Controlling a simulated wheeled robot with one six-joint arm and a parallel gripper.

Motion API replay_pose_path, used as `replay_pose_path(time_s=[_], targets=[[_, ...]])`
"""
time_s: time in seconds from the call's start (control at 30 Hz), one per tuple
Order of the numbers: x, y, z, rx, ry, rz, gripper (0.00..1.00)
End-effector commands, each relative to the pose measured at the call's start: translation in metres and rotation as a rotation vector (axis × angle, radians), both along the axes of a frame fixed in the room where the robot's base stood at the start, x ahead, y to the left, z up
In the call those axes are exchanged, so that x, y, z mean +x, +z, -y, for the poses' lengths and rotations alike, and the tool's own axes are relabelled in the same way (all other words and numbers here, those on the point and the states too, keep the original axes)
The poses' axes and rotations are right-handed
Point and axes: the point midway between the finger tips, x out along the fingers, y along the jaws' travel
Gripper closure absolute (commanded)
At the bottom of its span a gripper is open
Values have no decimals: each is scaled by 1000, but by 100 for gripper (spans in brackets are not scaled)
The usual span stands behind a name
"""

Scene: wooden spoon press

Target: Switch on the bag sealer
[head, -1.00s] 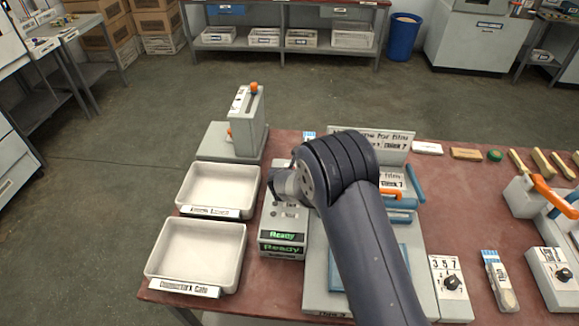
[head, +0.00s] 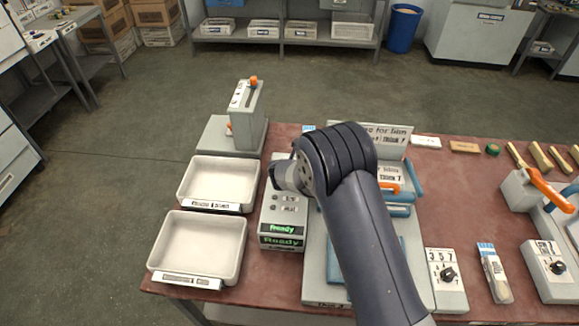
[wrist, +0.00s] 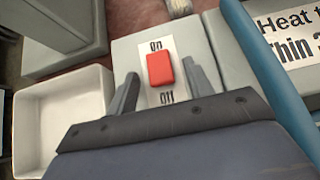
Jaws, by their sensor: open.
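A red rocker switch (wrist: 160,68) sits on a white plate marked "on" at the far end and "off" at the near end. The plate is on top of a grey box (wrist: 127,50). My gripper (wrist: 161,67) is open, with one dark finger on each side of the switch. I cannot tell whether it touches the box. In the head view, the grey box (head: 283,225) has lit green "Ready" displays on its front. My arm hides the switch and the fingers there.
Two white trays (head: 245,178) (head: 155,255) lie left of the box. A grey stand with an orange knob (head: 247,112) is behind them. A sign about heat (wrist: 290,40) is close on the right. A dial box (head: 447,283) and an orange-handled device (head: 540,185) stand farther right.

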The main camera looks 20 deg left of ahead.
Motion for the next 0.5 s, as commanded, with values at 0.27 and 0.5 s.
replay_pose_path(time_s=[0.27, 0.5], targets=[[-7, 6, 1, 1, 1, 1, 51], [-32, 28, 6, 3, 2, 1, 51]])
